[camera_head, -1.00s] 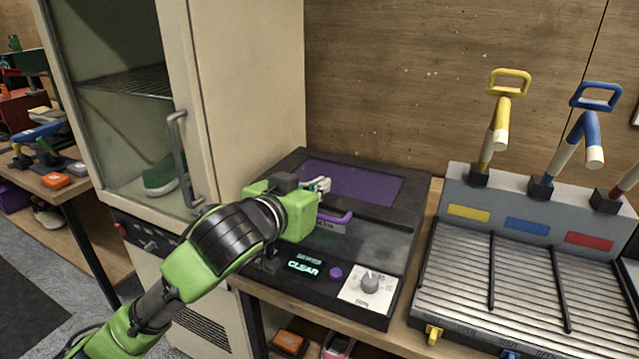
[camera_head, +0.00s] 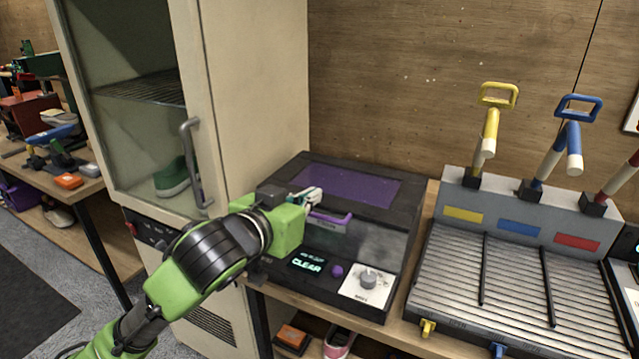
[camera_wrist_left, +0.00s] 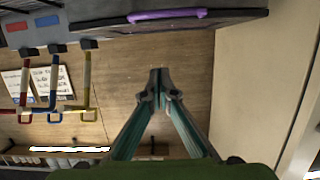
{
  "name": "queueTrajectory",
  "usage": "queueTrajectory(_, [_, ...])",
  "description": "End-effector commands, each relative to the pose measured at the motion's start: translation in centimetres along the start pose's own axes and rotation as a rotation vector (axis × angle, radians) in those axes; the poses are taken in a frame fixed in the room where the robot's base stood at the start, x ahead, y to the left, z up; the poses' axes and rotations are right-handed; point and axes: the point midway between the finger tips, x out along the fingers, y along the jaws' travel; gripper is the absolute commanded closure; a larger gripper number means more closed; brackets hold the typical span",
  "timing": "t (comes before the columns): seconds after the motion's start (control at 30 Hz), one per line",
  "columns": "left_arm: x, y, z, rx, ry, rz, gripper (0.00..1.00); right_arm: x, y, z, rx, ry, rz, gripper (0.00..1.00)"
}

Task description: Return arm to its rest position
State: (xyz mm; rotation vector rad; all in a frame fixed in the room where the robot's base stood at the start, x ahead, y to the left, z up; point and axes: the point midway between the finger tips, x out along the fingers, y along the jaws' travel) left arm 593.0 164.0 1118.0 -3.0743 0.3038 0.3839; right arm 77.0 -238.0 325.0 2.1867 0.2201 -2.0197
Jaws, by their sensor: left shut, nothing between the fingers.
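My left arm (camera_head: 213,252) is green and black and comes in from the lower left in the head view. Its gripper (camera_head: 312,197) is over the front of the black machine (camera_head: 385,250), near the purple handle of its lid. In the left wrist view the two fingers (camera_wrist_left: 158,78) meet at their tips with nothing between them. The purple handle (camera_wrist_left: 168,14) lies at the top of that view, apart from the fingertips. The lid with its purple window (camera_head: 350,185) looks closed. My right gripper is in neither view.
A cream cabinet (camera_head: 255,110) with a grey handle (camera_head: 190,165) stands left of the machine, a green shoe (camera_head: 172,178) inside. A rack (camera_head: 515,290) with yellow, blue and red levers stands at right. The machine's panel reads CLEAR (camera_head: 307,265). A wooden wall is behind.

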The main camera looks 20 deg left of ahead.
Motion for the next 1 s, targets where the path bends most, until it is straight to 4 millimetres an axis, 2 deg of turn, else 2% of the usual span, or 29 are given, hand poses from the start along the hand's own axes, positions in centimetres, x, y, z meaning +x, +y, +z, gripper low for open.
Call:
queueTrajectory(0.03, [-0.7,0.0,1.2,0.0,-0.002,0.0,1.0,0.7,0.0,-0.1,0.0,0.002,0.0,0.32])
queueTrajectory(0.23, [-2.9,0.0,3.0,-0.001,0.0,-0.001,1.0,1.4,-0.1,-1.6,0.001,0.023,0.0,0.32])
queueTrajectory(0.47, [-3.5,0.0,3.7,-0.001,-0.003,-0.001,1.0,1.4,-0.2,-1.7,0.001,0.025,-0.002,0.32])
queueTrajectory(0.57, [-3.4,0.1,5.4,-0.004,-0.039,-0.005,1.0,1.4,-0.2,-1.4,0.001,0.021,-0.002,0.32])
queueTrajectory(0.67, [-3.5,0.2,9.5,-0.008,-0.122,-0.012,1.0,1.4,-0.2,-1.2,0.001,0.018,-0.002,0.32])
queueTrajectory(0.77, [-4.1,0.4,15.4,-0.012,-0.244,-0.026,1.0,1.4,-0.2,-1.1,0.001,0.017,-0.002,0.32])
queueTrajectory(0.8, [-4.7,0.4,18.0,-0.012,-0.298,-0.033,1.0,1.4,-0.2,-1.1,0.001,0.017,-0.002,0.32])
queueTrajectory(0.87, [-5.7,0.5,21.7,-0.011,-0.381,-0.04,1.0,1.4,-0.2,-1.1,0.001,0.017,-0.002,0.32])
queueTrajectory(0.9, [-6.5,0.6,24.2,-0.01,-0.436,-0.046,1.0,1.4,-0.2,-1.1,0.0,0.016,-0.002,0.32])
queueTrajectory(1.0, [-9.2,0.8,29.9,-0.008,-0.575,-0.054,1.0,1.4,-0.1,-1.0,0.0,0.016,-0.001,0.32])
